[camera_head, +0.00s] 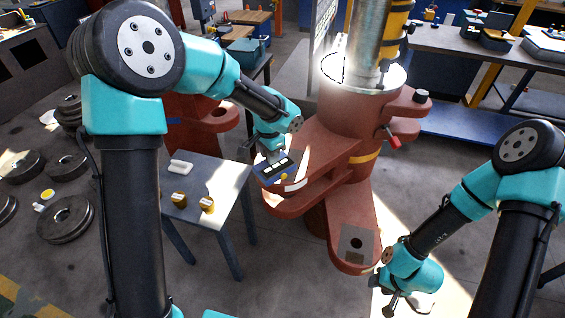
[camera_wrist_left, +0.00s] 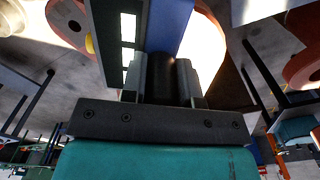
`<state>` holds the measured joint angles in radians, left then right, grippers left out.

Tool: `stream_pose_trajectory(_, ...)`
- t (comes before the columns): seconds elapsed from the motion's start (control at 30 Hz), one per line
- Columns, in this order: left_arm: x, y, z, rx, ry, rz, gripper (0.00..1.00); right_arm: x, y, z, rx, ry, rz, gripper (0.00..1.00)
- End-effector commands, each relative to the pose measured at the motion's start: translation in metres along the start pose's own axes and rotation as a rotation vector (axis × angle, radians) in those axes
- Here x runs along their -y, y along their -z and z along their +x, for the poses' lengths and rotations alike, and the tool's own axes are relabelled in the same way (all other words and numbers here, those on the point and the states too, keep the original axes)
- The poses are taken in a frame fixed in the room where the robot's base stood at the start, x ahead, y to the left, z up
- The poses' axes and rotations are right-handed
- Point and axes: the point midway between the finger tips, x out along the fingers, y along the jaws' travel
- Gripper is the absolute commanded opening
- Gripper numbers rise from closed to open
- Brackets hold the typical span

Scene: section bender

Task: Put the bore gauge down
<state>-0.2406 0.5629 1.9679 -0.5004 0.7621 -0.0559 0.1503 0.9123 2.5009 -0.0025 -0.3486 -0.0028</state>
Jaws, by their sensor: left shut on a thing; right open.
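In the left wrist view the left gripper (camera_wrist_left: 160,84) is shut on a dark cylindrical piece, which I take to be the bore gauge (camera_wrist_left: 160,72). The blue case (camera_wrist_left: 168,25) shows just beyond it; I cannot tell whether the two touch. Most of the gauge is hidden in the head view. My right gripper (camera_head: 393,300) is open and empty at the lower right, beside the machine's foot.
The red machine (camera_head: 345,135) has jutting plates and a bright steel column (camera_head: 350,45). A small grey table (camera_head: 232,185) at left carries a white block (camera_head: 181,168) and two brass pieces (camera_head: 206,204). Dark rings (camera_head: 68,220) lie on the floor further left.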

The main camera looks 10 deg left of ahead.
Motion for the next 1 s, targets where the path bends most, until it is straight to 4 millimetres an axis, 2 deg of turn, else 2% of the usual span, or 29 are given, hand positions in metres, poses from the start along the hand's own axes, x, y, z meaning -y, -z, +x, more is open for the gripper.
stream_pose_trajectory(0.17,-0.017,0.001,-0.004,-0.002,0.001,0.177,0.0,0.0,0.0,0.0,0.0,0.0,0.0,0.43)
stream_pose_trajectory(0.6,-0.073,-0.001,-0.013,0.0,0.002,0.827,0.0,0.0,0.0,0.0,0.0,0.0,0.0,0.43)
stream_pose_trajectory(0.8,-0.083,-0.003,-0.014,0.001,0.001,0.949,0.0,0.0,0.0,0.0,0.0,0.0,0.0,0.43)
stream_pose_trajectory(1.0,-0.084,-0.003,-0.014,0.001,0.001,0.957,0.0,0.0,0.0,0.0,0.0,0.0,0.0,0.43)
